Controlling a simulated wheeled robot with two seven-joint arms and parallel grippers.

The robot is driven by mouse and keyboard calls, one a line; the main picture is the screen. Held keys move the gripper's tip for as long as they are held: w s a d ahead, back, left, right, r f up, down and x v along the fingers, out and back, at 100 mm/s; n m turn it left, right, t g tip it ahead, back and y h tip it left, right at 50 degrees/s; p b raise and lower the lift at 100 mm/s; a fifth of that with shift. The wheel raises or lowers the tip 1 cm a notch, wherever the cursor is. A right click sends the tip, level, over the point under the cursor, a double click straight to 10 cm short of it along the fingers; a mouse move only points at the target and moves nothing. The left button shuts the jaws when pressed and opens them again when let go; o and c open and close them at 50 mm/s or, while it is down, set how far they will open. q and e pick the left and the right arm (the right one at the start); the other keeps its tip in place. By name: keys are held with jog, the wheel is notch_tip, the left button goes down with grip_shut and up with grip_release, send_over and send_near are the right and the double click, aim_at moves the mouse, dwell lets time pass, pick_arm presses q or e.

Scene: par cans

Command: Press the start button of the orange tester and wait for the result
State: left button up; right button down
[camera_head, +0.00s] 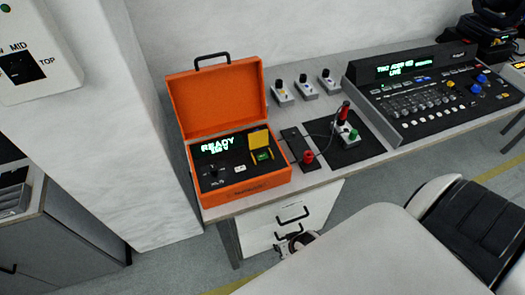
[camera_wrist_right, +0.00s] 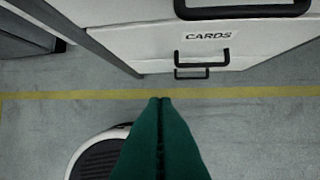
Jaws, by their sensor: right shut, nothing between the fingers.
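The orange tester (camera_head: 235,192) stands on the left end of the bench in the head view, its lid (camera_head: 214,100) raised. Its screen (camera_head: 217,145) is lit and reads "READY", with a smaller line below that I cannot read surely. A yellow flap (camera_head: 259,139) stands up on the panel's right side, with a small green part (camera_head: 264,156) below it. I cannot tell for sure which control is the start button. My right gripper (camera_wrist_right: 160,99) is shut and empty, its green fingers over the floor by the drawers, away from the tester. My left gripper is out of view.
A dark mat (camera_head: 342,150) with a small device lies right of the tester, beside a red plug (camera_head: 307,156). Several small switch boxes (camera_head: 305,86) stand behind. A control desk (camera_head: 440,90) fills the right. Drawers (camera_head: 290,218) are below; a black-seated chair (camera_head: 465,225) stands right.

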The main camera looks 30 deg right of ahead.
jog(key=w+a+r+m+t+y+p, duration=0.1)
jog(key=w+a+r, duration=0.1)
jog(key=w+r, duration=0.45)
jog(key=w+a+r+m+t+y+p, duration=0.1)
jog(key=w+r+m, duration=0.15)
jog(key=r, duration=0.75)
notch_tip(320, 180, up, 21)
jog(key=m+t+y+p, duration=0.1)
jog(key=m+t+y, duration=0.1)
jog(key=m, duration=1.3)
send_over(266, 158)
jog(key=shift+r, duration=0.1)
notch_tip(266, 158, down, 7)
jog(key=b, duration=0.8)
jog(key=shift+r+b, duration=0.2)
jog(key=shift+b, duration=0.2)
jog(key=shift+f, duration=1.1)
